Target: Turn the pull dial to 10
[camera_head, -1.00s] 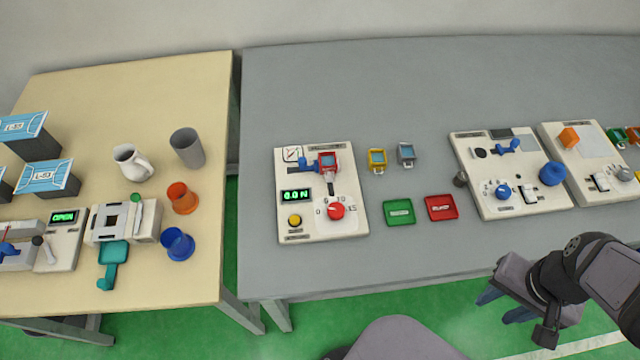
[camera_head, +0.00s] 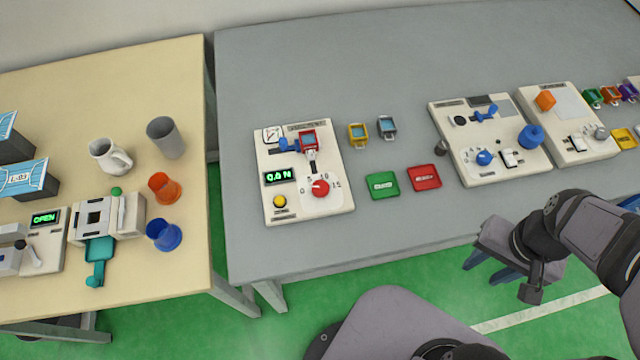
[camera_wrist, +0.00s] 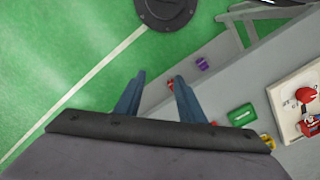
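The pull dial is a red round knob (camera_head: 320,188) on a white panel (camera_head: 334,205) on the grey table in the head view. Numbers 0, 5, 10 and 15 surround it; I cannot tell exactly where its pointer stands. A green readout (camera_head: 278,176) beside it shows 0.0 N. A red-framed clip (camera_head: 308,140) sits above the dial. My gripper (camera_head: 482,275) is far to the right of the dial, off the table's front edge over the green floor. In the wrist view its two blue fingers (camera_wrist: 160,77) are apart with nothing between them.
A yellow button (camera_head: 280,201) is left of the dial. Green (camera_head: 382,185) and red (camera_head: 424,177) trays, and yellow (camera_head: 358,135) and grey (camera_head: 387,127) clips, lie to its right. Another panel (camera_head: 510,172) stands farther right. The table front before the dial is clear.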

